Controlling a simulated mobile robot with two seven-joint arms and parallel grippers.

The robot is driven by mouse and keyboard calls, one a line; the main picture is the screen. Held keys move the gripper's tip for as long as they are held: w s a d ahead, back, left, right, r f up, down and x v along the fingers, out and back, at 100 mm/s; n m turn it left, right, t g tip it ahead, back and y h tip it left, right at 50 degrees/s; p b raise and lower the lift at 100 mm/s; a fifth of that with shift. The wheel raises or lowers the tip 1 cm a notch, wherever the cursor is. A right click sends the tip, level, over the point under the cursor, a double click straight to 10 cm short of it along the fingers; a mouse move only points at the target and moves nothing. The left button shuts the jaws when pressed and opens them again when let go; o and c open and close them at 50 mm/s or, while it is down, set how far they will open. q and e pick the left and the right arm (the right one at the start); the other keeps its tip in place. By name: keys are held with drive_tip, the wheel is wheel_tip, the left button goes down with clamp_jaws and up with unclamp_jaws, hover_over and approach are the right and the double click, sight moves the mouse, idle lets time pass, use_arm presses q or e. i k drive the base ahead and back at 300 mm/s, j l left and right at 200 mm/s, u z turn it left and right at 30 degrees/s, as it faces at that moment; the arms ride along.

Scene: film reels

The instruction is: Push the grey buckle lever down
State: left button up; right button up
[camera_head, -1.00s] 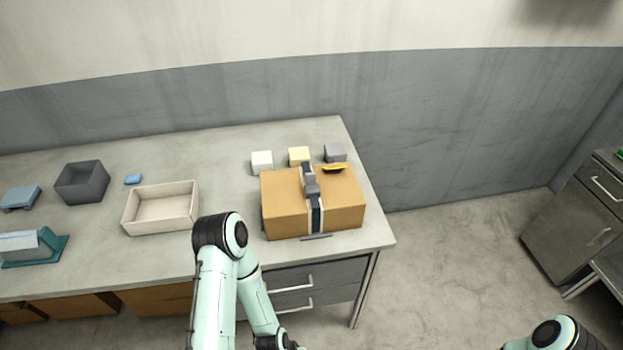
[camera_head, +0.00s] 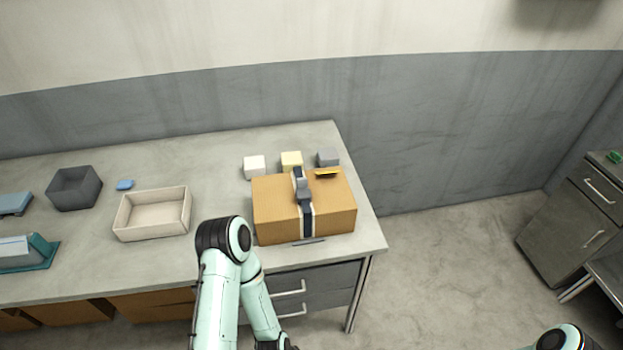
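A brown cardboard box (camera_head: 274,212) stands near the right end of the grey counter. A dark strap with pale edges (camera_head: 307,222) runs over its top and down its front. Neither gripper shows. Only a bit of my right arm is at the bottom right.
An open beige tray (camera_head: 124,221), a dark bin (camera_head: 75,189) and a blue item (camera_head: 124,184) are to the left. The floor right of the counter is clear.

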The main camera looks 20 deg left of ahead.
sight(302, 183)
drive_tip(key=i+l+z, duration=0.2)
drive_tip(key=l+z, duration=0.15)
drive_tip(key=i+l+z, duration=0.3)
drive_tip(key=l, duration=0.2)
drive_tip(key=i+l+u, duration=0.3)
drive_tip(key=i, duration=0.25)
drive_tip(key=i+l+u, duration=0.25)
drive_tip(key=i+l, duration=0.2)
drive_tip(key=i+u, duration=0.15)
drive_tip(key=u, duration=0.25)
drive_tip(key=i+u, duration=0.1)
drive_tip(key=u, duration=0.35)
drive_tip(key=i+l+u, duration=0.1)
drive_tip(key=u, duration=0.3)
drive_tip(key=i+l+u, duration=0.1)
drive_tip(key=u, duration=0.35)
drive_tip(key=i+u, duration=0.1)
drive_tip(key=u, duration=0.3)
drive_tip(key=i+l+u, duration=0.1)
drive_tip(key=u, duration=0.3)
drive_tip(key=l+u, duration=0.2)
drive_tip(key=u, duration=0.2)
drive_tip(key=i+l+u, duration=0.1)
drive_tip(key=u, duration=0.25)
